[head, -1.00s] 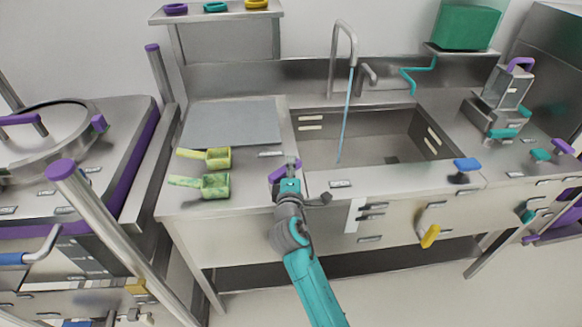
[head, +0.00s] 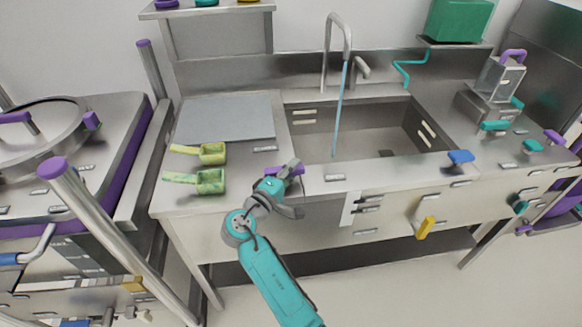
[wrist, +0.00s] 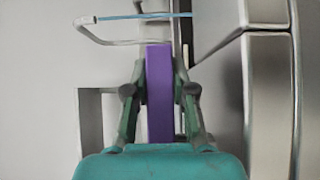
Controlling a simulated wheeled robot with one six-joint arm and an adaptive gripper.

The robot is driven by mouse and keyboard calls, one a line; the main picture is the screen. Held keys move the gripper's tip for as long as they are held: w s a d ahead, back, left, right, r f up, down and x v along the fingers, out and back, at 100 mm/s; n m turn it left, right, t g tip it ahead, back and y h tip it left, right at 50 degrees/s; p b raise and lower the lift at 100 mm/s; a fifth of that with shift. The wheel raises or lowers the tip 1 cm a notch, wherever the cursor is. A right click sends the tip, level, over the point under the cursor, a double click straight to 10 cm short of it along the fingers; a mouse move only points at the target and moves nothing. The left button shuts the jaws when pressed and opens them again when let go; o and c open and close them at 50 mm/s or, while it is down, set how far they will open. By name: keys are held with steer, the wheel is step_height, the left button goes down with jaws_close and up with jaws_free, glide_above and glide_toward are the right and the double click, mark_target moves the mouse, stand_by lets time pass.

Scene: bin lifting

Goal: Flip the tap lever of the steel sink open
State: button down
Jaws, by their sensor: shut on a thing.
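The steel sink (head: 440,159) is set in the counter, with a tall tap (head: 347,40) at its back. A thin light-blue line (head: 338,115), a stream or rod, runs from the spout into the basin. A purple lever (head: 297,171) sits at the counter's front edge, left of the basin. My gripper (head: 284,174) is at this lever and partly hides it in the head view. In the wrist view the lever (wrist: 159,115) stands as a purple bar between the two fingers of my gripper (wrist: 159,72), which is shut on it. The lever's base is hidden.
Two yellow-green scoops (head: 208,182) lie on the counter to the left, by a grey board (head: 228,120). A blue knob (head: 460,157) and a yellow handle (head: 425,228) are at the front right. A purple-topped post (head: 60,168) stands left.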

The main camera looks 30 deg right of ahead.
steer(key=shift+s+a+m+g, duration=0.1)
steer(key=shift+s+m+g, duration=0.1)
steer(key=shift+m+g, duration=0.15)
steer(key=shift+g+h, duration=0.25)
steer(key=shift+h, duration=0.05)
steer(key=c, duration=1)
jaws_free()
steer(key=shift+o, duration=0.2)
steer(key=v, duration=1.2)
steer(key=shift+s, duration=0.1)
